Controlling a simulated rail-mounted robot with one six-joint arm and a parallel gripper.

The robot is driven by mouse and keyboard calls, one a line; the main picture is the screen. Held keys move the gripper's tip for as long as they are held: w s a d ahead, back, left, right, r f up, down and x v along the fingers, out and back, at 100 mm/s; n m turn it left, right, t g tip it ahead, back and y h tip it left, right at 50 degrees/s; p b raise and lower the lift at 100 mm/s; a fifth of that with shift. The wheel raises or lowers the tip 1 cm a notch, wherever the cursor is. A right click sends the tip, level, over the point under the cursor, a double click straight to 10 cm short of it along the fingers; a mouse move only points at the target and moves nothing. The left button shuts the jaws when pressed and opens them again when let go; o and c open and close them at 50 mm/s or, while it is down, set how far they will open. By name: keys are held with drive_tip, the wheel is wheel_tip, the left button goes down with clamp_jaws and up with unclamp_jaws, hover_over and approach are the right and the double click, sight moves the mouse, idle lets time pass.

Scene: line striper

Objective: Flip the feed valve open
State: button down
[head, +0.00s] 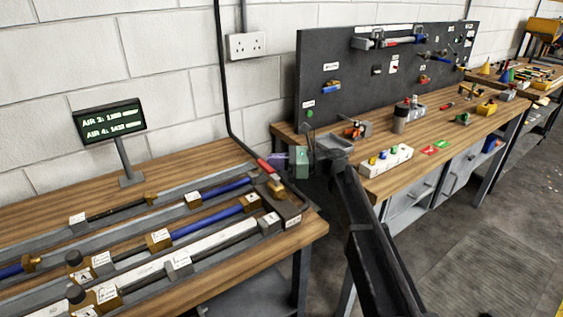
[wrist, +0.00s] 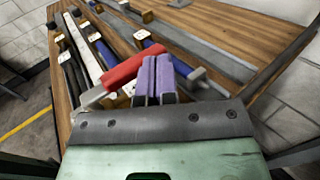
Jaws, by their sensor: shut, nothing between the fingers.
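The feed valve appears to be the fitting with a red lever (head: 265,167) at the right end of the rail bench. Its brass-coloured body (head: 276,184) sits just beyond the lever, by a dark pipe. In the wrist view the red lever (wrist: 124,69) lies slantwise right beside my fingers, its grey end at the lower left. My gripper (wrist: 156,62) has two purple fingers pressed together with nothing between them. In the head view my gripper (head: 272,158) is at the lever's right. I cannot tell whether the fingers touch the lever. Part of the valve is hidden behind them.
Grey rails with blue and black rods and labelled blocks (head: 160,239) fill the bench (head: 232,262). A small display (head: 110,121) stands at its back. A black pipe (head: 222,75) runs down the wall. A second bench with a dark tool board (head: 340,75) stands right.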

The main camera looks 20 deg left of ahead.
drive_tip(key=shift+s+a, duration=0.15)
drive_tip(key=shift+a, duration=0.1)
idle(0.5)
drive_tip(key=w+d, duration=0.7)
drive_tip(key=w, duration=0.5)
drive_tip(key=shift+d, duration=0.3)
